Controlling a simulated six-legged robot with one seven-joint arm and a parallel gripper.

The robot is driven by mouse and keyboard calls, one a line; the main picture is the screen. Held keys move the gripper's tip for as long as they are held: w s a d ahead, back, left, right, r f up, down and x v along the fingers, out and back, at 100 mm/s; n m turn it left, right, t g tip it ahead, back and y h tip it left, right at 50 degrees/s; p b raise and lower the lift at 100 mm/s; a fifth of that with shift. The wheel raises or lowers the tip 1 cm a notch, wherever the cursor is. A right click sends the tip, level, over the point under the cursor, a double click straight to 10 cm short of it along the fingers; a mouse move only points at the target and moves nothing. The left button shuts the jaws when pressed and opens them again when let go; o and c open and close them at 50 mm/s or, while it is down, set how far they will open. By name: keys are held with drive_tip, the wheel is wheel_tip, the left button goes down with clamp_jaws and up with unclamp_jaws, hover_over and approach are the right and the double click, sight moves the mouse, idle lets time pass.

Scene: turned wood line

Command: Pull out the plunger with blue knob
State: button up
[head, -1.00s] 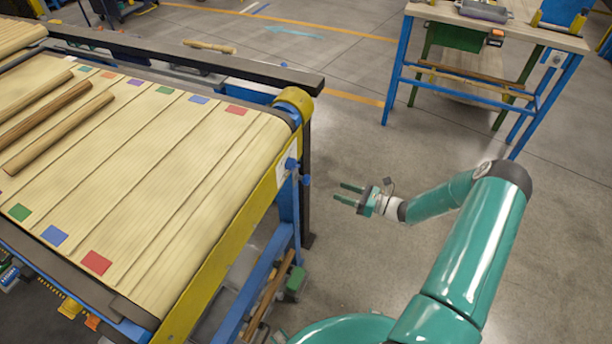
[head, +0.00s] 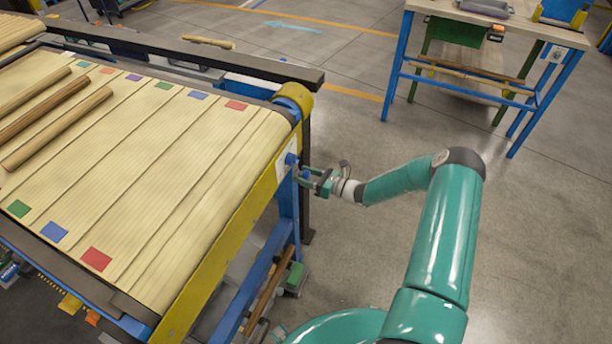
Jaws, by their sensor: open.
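The plunger's blue knob (head: 306,174) juts out from the yellow end frame (head: 262,190) of the belt table. A second blue round part (head: 290,158) sits on a white plate on that frame. My gripper (head: 307,179) is open, its two green fingers pointing left at the end frame, with the small blue knob seen between or just behind them. I cannot tell whether the fingers touch the knob. The plunger's shaft is not clearly visible.
The belt (head: 150,190) carries several wooden rods (head: 58,128) and coloured squares. A blue leg (head: 287,205) stands below the end frame. A wooden bench (head: 500,25) stands at the back right. The floor between bench and belt is clear.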

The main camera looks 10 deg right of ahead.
sight(309, 177)
clamp_jaws()
drive_tip(key=shift+v, duration=1.8)
unclamp_jaws()
drive_tip(key=shift+d, duration=0.1)
drive_tip(key=shift+w, duration=0.1)
drive_tip(key=v, duration=1.3)
drive_tip(key=shift+s+d, duration=0.25)
drive_tip(key=shift+s, duration=0.05)
drive_tip(key=shift+r, duration=0.1)
